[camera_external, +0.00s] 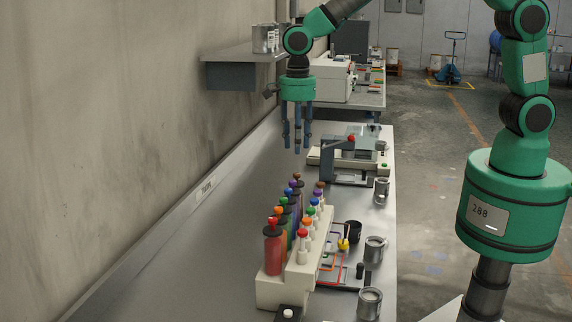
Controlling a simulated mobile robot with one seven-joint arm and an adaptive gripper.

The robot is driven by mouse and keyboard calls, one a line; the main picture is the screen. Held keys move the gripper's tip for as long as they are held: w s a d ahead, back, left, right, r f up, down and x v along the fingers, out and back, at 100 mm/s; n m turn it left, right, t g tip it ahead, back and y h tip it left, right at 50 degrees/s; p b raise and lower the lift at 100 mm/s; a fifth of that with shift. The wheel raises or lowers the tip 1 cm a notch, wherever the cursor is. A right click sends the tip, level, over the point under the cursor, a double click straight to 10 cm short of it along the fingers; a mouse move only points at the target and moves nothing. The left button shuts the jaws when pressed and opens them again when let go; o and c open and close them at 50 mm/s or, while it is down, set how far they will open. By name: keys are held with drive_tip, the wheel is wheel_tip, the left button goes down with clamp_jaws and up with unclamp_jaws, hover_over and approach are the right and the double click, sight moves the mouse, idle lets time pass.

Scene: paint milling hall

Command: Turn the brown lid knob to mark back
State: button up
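A pale rack (303,276) on the bench holds a left row of coloured canisters with lid knobs and a right row of small coloured-topped parts. The brown lid knob (297,176) is at the far end of the left row. Its marks and its pointing direction are too small to tell. My gripper (297,147) points down in the air, appearing above and beyond the brown knob and apart from it. Its fingers are spread, with nothing between them.
Purple (292,183) and blue (288,191) lid knobs stand close in front of the brown one. A device with a red knob (351,139) stands behind at right. Metal cans (374,249) line the right edge. A wall shelf (240,54) is at upper left. Left bench is clear.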

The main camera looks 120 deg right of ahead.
sight(297, 173)
wheel_tip(297, 173, down, 9)
drive_tip(key=shift+r, duration=0.1)
idle(0.3)
clamp_jaws()
